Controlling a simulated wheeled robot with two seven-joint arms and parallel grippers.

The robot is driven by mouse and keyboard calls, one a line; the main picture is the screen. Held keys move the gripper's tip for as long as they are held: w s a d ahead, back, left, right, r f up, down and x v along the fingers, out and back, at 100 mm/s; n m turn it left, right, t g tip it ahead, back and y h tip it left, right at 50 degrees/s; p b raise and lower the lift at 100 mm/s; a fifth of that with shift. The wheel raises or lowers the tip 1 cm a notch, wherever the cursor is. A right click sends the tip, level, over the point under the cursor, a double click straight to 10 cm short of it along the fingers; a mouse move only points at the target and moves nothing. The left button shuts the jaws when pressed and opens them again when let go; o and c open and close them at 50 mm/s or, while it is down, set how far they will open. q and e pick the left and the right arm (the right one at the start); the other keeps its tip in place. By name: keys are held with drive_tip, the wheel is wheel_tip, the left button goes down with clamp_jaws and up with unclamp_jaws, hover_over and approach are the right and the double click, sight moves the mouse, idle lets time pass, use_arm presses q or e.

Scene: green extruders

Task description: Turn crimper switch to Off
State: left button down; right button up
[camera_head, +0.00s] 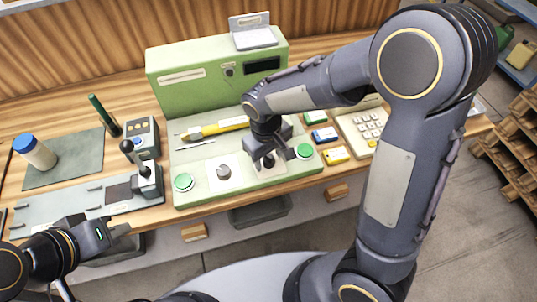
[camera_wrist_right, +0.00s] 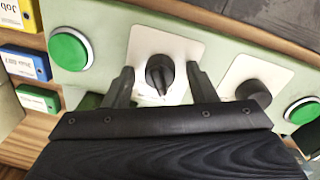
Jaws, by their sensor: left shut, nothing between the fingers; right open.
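The green machine (camera_head: 218,72) stands on the bench with a sloping front panel. Two dark rotary knobs on white plates sit on that panel. One knob (camera_wrist_right: 159,73) is between the open fingers of my right gripper (camera_wrist_right: 160,69), with gaps on both sides; its ridge points roughly down in the right wrist view. My right gripper (camera_head: 264,159) partly hides this knob in the head view. The other knob (camera_head: 223,172) is uncovered to the left. I cannot read any labels telling which knob is the crimper switch. My left gripper (camera_head: 119,230) is shut and empty at the bench's front left.
Green buttons flank the knobs, one at the left (camera_head: 183,181) and one at the right (camera_head: 304,150). A joystick box (camera_head: 146,181) and a white bottle with a blue cap (camera_head: 35,152) stand further left. Small coloured boxes (camera_head: 325,134) lie right.

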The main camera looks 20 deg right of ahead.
sight(270, 158)
wheel_tip(270, 158, up, 8)
drive_tip(key=shift+s+a+f, duration=0.1)
drive_tip(key=shift+a, duration=0.05)
idle(0.4)
idle(0.3)
drive_tip(key=shift+s+d+r, duration=0.2)
drive_tip(key=shift+d, duration=0.1)
drive_tip(key=s+d+r+m+t+y, duration=0.2)
drive_tip(key=s+d+m, duration=0.1)
drive_tip(key=s, duration=0.5)
drive_tip(key=s+d+r+m+t+y, duration=0.2)
drive_tip(key=s+d+m+t, duration=0.1)
drive_tip(key=s+d, duration=0.3)
drive_tip(key=shift+s, duration=0.9)
